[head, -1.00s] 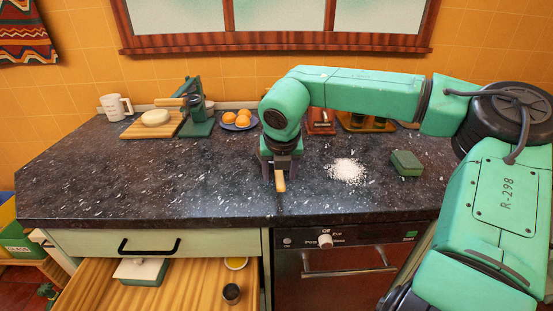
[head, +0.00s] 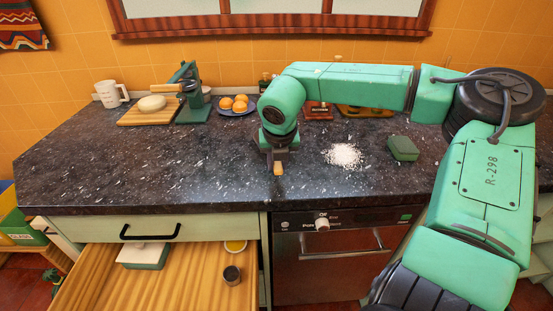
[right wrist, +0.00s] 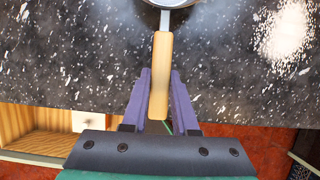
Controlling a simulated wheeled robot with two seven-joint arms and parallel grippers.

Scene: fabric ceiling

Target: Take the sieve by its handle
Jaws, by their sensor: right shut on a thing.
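The sieve's light wooden handle (right wrist: 160,85) points toward me in the right wrist view. A bit of its metal rim (right wrist: 170,3) shows at the top edge; the rest of the bowl is cut off. My right gripper (right wrist: 160,88) has its purple fingers on either side of the handle and is shut on it. In the head view my right gripper (head: 276,158) is near the counter's front edge, with the handle's end (head: 278,169) showing below it. My arm and gripper hide the sieve's bowl there. My left gripper is not in view.
White grains (head: 343,155) and a green block (head: 403,148) lie right of the gripper on the dark counter (head: 130,170). A plate of oranges (head: 238,110), a green press (head: 190,95) and a mug (head: 110,94) stand behind. The drawer (head: 190,285) below is open.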

